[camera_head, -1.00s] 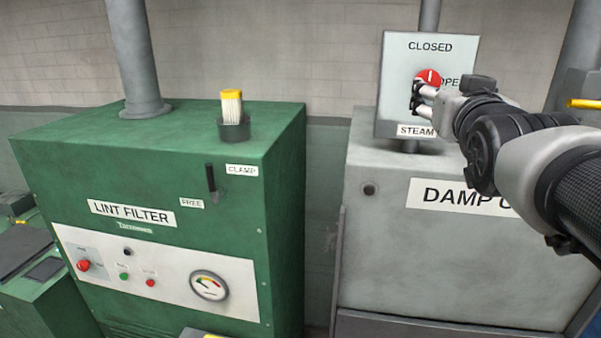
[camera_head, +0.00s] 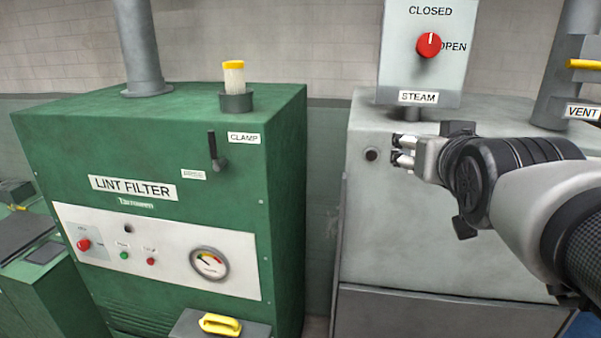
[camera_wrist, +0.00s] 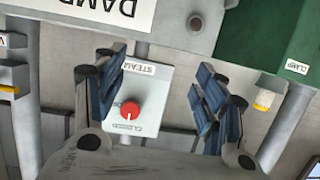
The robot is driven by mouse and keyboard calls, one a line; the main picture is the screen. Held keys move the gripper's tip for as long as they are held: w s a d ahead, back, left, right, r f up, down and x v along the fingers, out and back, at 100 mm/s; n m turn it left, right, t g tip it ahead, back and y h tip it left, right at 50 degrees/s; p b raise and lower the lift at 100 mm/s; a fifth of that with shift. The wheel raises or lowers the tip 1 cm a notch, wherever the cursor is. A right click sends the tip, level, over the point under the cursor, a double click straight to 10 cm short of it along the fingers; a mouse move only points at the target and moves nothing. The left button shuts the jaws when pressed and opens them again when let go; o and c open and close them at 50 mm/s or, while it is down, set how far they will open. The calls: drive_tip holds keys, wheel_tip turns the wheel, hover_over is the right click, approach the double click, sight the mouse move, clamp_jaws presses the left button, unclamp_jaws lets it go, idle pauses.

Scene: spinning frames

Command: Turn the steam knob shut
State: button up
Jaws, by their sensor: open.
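The red steam knob (camera_head: 428,44) is on a pale panel (camera_head: 396,62) with CLOSED above it, OPEN to its right and STEAM below. Its white mark points up toward CLOSED. In the wrist view the knob (camera_wrist: 130,110) appears upside down, its mark toward the CLOSED lettering. My gripper (camera_head: 400,151) is below the panel, in front of the grey cabinet, apart from the knob. In the wrist view its blue-padded fingers (camera_wrist: 160,95) are spread wide with nothing held between them.
The grey cabinet (camera_head: 400,240) stands under the panel. A vent fitting with a yellow handle (camera_head: 584,64) is at right. The green lint filter cabinet (camera_head: 230,115), with its clamp lever (camera_head: 214,150), stands at left. A narrow gap separates the cabinets.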

drive_tip(key=shift+g+y, duration=0.3)
drive_tip(key=shift+g, duration=0.2)
drive_tip(key=shift+s+a+f+b, duration=0.25)
drive_tip(key=shift+s+f, duration=0.1)
drive_tip(key=shift+f, duration=0.45)
drive_tip(key=shift+s+a+f+b, duration=0.2)
drive_tip(key=shift+s+f+b, duration=0.1)
drive_tip(key=shift+f, duration=0.5)
drive_tip(key=shift+s+a+f+b, duration=0.25)
drive_tip(key=shift+s+f, duration=0.1)
drive_tip(key=shift+f, duration=0.45)
